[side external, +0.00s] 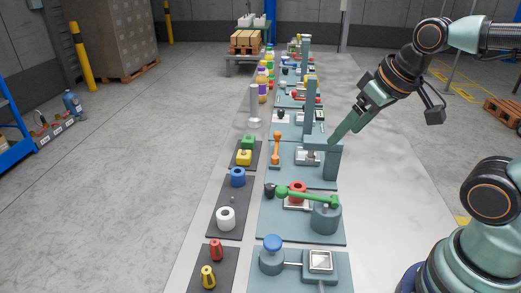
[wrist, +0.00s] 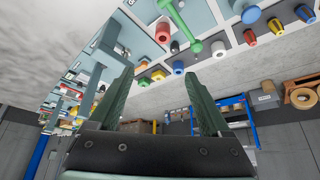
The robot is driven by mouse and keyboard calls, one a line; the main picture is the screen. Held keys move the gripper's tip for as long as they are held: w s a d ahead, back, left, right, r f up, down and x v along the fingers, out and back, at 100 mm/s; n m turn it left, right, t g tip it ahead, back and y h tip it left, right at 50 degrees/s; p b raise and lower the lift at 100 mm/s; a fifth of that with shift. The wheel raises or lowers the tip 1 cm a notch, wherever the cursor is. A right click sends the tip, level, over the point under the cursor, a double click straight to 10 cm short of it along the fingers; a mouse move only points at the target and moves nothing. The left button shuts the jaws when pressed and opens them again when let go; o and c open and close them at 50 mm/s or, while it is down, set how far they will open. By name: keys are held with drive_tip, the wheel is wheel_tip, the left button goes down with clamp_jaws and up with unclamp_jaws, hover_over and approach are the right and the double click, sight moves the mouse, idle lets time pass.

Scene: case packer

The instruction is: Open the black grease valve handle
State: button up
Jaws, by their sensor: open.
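A small black knob (side external: 270,190) sits at the left end of a green lever (side external: 305,197) on a teal plate in the side view. It also shows as a dark piece in the wrist view (wrist: 175,46), close to the green lever (wrist: 180,20). Another small black piece (side external: 280,115) is farther up the row. I cannot tell which is the grease valve handle. My gripper (side external: 334,139) is above the right side of the row, next to a teal post, apart from both black pieces. In the wrist view its green fingers (wrist: 160,72) are apart and empty.
A red ring (side external: 297,190) and a grey-teal cylinder (side external: 326,217) stand by the green lever. Tall teal posts (side external: 310,105) rise along the row. An orange handle (side external: 276,148) and blue (side external: 237,177) and white (side external: 226,217) spools stand to the left.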

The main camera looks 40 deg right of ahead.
drive_tip(key=shift+w+n, duration=0.3)
drive_tip(key=shift+c, duration=0.3)
drive_tip(key=n+g, duration=0.6)
drive_tip(key=n, duration=1.1)
hover_over(270, 186)
wheel_tip(270, 186, down, 11)
wheel_tip(270, 186, down, 12)
drive_tip(key=shift+r, duration=0.25)
drive_tip(key=shift+c, duration=0.3)
clamp_jaws()
